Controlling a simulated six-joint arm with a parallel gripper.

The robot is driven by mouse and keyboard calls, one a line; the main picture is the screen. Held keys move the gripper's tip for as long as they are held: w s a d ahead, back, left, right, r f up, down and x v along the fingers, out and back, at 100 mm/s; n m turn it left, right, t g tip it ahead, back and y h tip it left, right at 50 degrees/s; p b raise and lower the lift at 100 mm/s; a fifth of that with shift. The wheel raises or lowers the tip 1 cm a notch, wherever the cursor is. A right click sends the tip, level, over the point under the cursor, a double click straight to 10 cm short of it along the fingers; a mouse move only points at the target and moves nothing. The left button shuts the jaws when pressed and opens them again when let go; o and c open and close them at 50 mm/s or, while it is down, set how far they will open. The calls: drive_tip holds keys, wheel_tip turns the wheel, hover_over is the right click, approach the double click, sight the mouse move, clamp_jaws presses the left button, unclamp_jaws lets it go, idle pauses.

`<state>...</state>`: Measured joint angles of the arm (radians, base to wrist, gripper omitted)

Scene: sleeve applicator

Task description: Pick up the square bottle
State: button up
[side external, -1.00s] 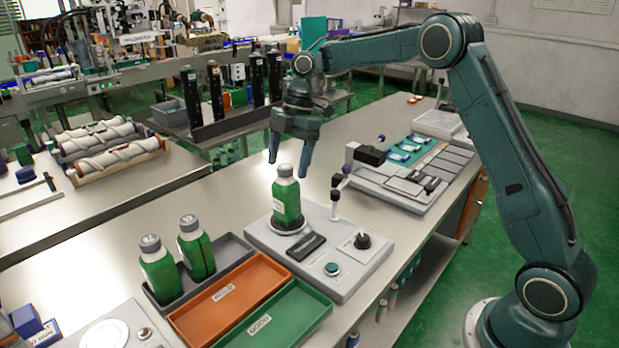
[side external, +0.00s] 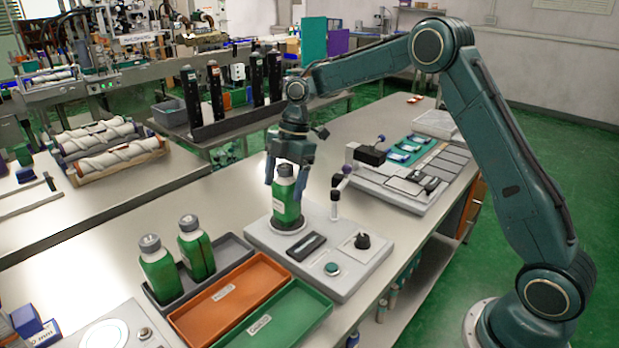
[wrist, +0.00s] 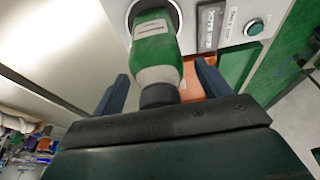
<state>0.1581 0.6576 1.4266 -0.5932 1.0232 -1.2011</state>
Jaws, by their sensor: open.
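A green bottle with a grey cap and a pale label (side external: 287,203) stands upright on the round seat of the grey applicator base (side external: 345,275). It also shows in the wrist view (wrist: 155,55), with its cap toward me. My gripper (side external: 289,180) is above the bottle, pointing down, with its open fingers on either side of the cap. In the wrist view the fingers (wrist: 160,85) stand apart from the bottle, one to the left and one to the right. Two similar green bottles, one (side external: 160,270) and another (side external: 196,250), stand in a dark grey tray (side external: 235,247).
An orange tray (side external: 229,297) and a green tray (side external: 275,318) lie in front of the applicator base. A grey device with blue pieces (side external: 405,178) sits farther right. The bench behind the bottle is clear.

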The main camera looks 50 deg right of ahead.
drive_tip(key=shift+c, duration=0.5)
clamp_jaws()
drive_tip(key=shift+r, duration=0.1)
drive_tip(key=shift+r, duration=4.85)
